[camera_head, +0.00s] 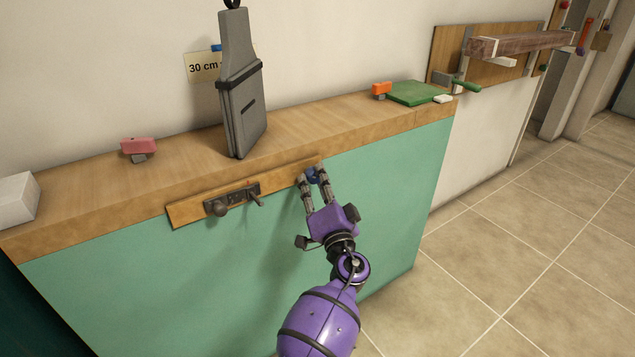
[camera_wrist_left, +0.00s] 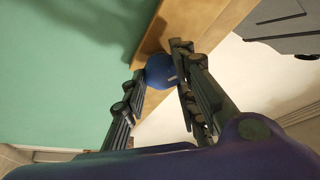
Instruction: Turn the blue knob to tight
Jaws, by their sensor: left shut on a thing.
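The blue knob (camera_head: 313,175) sits at the right end of a wooden strip (camera_head: 186,213) fixed to the green front of the counter. My left gripper (camera_head: 313,178), purple with dark grey fingers, is at the knob with one finger on each side. In the left wrist view the round blue knob (camera_wrist_left: 161,71) lies between the two fingertips (camera_wrist_left: 160,73), and the gripper is shut on it. Part of the knob is hidden by the fingers in the head view. Any tight or loose marking is too small to tell. My right gripper is not in view.
A dark latch with a round grey knob (camera_head: 219,207) is on the strip's left part. On the wooden counter (camera_head: 300,128) stand a grey tool-like object (camera_head: 240,95), a pink block (camera_head: 138,147), a white block (camera_head: 17,199) and a green board (camera_head: 412,93). The tiled floor at right is clear.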

